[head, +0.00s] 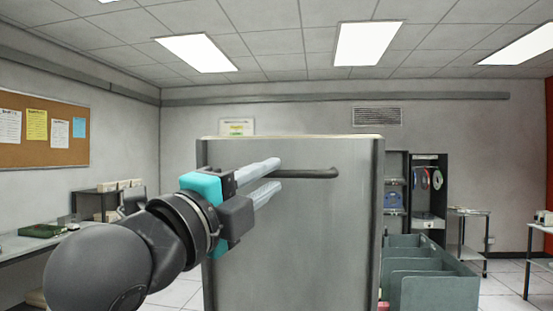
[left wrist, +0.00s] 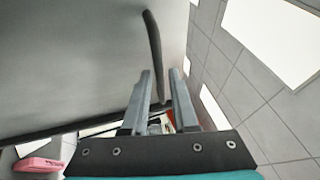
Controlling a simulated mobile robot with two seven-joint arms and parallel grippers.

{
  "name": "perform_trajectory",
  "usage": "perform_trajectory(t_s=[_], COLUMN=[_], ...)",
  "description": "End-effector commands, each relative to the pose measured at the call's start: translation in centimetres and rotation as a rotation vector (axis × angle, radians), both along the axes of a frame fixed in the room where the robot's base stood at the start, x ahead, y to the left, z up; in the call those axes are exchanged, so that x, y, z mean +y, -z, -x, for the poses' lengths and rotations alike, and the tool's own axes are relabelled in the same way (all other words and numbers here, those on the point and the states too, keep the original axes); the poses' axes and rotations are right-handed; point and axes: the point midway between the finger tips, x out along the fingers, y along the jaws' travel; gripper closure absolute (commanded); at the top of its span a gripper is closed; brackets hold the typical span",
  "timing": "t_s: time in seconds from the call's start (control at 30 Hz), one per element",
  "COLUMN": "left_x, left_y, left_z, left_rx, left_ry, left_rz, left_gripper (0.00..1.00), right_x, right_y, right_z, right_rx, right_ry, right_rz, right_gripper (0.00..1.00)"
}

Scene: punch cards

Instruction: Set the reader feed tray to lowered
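A large upright grey metal panel (head: 300,240) fills the middle of the head view, with a dark bar handle (head: 315,173) on its upper part. I cannot tell for sure whether this panel is the reader feed tray. My left gripper (head: 277,174) is in front of the panel at the handle's left end, its two pale fingers apart. In the left wrist view, the handle (left wrist: 153,40) runs down between the open fingers (left wrist: 161,72); I see no finger closed on it. The panel (left wrist: 70,60) lies to the left there. My right gripper is not in view.
A grey-green divided bin (head: 435,290) stands at the right of the panel. Dark shelving (head: 428,185) is behind it, with a small table (head: 468,212) beside. A desk (head: 25,245) is at the left. Tiled floor shows between them.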

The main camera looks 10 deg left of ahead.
Motion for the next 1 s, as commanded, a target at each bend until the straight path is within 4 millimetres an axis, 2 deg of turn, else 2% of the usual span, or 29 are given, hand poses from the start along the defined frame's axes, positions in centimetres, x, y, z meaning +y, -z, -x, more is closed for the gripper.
perform_trajectory(t_s=[0.1,0.23,0.6,0.87,1.0], left_x=[-0.6,-1.0,-1.1,-1.1,-1.1], left_y=[-0.4,-0.6,-0.7,-0.7,-0.7], left_z=[-1.4,-2.2,-2.6,-2.6,-2.6], left_rx=[0.001,0.000,-0.002,-0.001,-0.001], left_ry=[0.000,0.000,0.000,0.000,0.000], left_rz=[0.002,0.000,-0.001,-0.001,-0.001], left_gripper=[0.73,0.73,0.73,1.00,1.00], right_x=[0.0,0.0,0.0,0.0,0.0], right_y=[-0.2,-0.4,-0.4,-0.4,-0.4], right_z=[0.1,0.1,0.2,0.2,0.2], right_rx=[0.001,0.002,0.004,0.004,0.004], right_ry=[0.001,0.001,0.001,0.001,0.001], right_rz=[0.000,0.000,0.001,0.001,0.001], right_gripper=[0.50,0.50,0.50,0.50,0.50])
